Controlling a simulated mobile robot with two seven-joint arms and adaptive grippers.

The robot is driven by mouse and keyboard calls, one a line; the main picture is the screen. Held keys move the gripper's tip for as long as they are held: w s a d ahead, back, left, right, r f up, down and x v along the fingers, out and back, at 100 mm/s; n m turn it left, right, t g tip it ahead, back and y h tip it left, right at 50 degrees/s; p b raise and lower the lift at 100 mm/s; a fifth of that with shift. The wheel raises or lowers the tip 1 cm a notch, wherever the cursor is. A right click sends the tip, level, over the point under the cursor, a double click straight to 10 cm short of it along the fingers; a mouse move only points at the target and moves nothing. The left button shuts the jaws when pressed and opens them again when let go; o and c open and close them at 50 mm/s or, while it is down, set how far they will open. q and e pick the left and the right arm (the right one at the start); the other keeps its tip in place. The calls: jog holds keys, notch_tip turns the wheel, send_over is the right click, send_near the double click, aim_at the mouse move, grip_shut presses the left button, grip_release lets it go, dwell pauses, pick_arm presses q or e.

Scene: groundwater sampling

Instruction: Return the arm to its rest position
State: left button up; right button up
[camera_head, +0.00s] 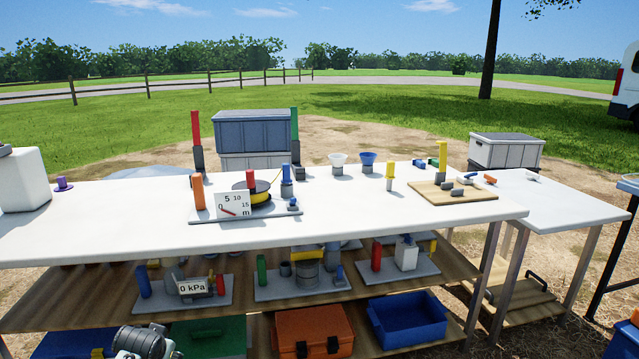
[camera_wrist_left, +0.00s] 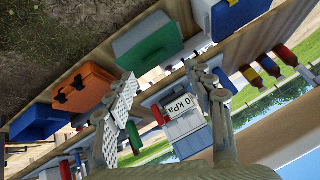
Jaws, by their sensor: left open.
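My left gripper (camera_wrist_left: 163,88) shows in the left wrist view with its two fingers spread wide and nothing held between them. Beyond the fingers, in the tilted picture, is the gauge marked 0 kPa (camera_wrist_left: 180,106); how far away it is I cannot tell. In the head view, a grey part of my left arm (camera_head: 143,342) shows at the bottom left, in front of the lower shelf; its fingertips cannot be made out there. The same gauge (camera_head: 194,287) stands on the shelf under the table. My right gripper is not in view.
The white table (camera_head: 120,228) carries a reel instrument (camera_head: 262,198), cups and a wooden board (camera_head: 478,196). The shelf below holds several grey trays. Lower still are a green case (camera_head: 207,335), an orange case (camera_head: 312,332) and a blue bin (camera_head: 407,320). The table's left front is clear.

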pick_arm(q)
jog(key=s+d+f+g, duration=0.1)
jog(key=s+d+f, duration=0.2)
jog(key=s, duration=0.7)
jog(key=s+d+f+g+h, duration=0.1)
jog(key=s+d+f, duration=0.2)
jog(key=s+f, duration=0.4)
jog(key=s+d+f+g, duration=0.1)
jog(key=s+d+f, duration=0.2)
jog(key=s, duration=1.1)
notch_tip(320, 180, down, 3)
jog(key=shift+s+d+r+m+g+h, duration=0.2)
jog(key=shift+s+m+g+h, duration=0.1)
jog(key=shift+s+g+h, duration=0.1)
jog(key=shift+w, duration=0.1)
